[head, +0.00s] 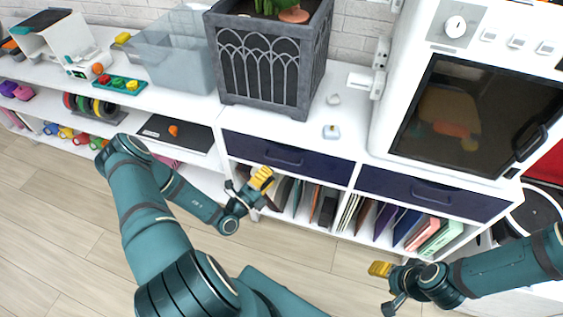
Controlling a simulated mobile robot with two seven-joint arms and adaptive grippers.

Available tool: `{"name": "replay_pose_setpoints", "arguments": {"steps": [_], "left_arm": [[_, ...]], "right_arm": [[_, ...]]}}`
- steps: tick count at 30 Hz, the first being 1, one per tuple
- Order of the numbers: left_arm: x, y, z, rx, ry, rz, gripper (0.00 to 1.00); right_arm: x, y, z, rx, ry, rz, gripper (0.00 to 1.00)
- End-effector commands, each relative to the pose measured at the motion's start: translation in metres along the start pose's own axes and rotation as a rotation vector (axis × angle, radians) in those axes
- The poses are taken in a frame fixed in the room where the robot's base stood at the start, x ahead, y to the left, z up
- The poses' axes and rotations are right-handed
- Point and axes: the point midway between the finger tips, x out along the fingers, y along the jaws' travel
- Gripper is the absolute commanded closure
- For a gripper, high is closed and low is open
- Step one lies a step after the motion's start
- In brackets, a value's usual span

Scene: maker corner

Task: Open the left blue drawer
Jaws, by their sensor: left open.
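The left blue drawer (325,166) is dark navy and looks shut, flush with the front of the white cabinet. Its handle (283,160) is a dark bar in the middle of the front. My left gripper (260,180), with yellow fingertips, is open and empty, in front of and below the handle, near the drawer's lower left part. I see no contact with the handle. The right blue drawer (432,193) also looks shut. My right gripper (381,270) is at the lower right, away from both drawers; its finger gap cannot be made out.
Folders and books (415,228) fill the shelves under the drawers. A grey planter (266,65) stands above the left drawer, with two small items (331,131) beside it. A white machine with a dark door (470,110) stands on the right. Wood floor (60,220) is free at left.

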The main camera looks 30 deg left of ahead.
Motion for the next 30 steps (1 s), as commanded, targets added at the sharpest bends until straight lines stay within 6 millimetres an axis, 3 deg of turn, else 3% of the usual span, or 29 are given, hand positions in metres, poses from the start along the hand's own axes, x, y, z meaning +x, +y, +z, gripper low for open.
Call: {"name": "replay_pose_setpoints", "arguments": {"steps": [3, 10, 24, 27, 28, 30], "left_arm": [[0.024, 0.001, 0.0, 0.003, 0.002, -0.003, 0.61], [0.056, 0.0, 0.0, 0.003, 0.002, -0.002, 0.61], [0.067, 0.0, 0.0, 0.001, 0.001, 0.001, 0.58], [0.067, 0.0, 0.0, 0.001, 0.001, 0.001, 0.93], [0.067, 0.0, 0.0, 0.001, 0.001, 0.001, 1.0], [0.067, 0.0, 0.0, 0.001, 0.001, 0.001, 1.0]], "right_arm": [[0.004, 0.002, 0.0, 0.0, 0.002, 0.0, 0.45], [0.009, 0.003, -0.001, -0.001, 0.004, 0.0, 0.45], [0.01, 0.004, -0.001, -0.001, 0.005, 0.0, 0.45], [0.01, 0.004, -0.001, -0.001, 0.005, 0.0, 0.45], [0.01, 0.004, -0.001, -0.001, 0.005, 0.0, 0.45], [0.01, 0.004, -0.001, -0.001, 0.005, 0.0, 0.45]]}}
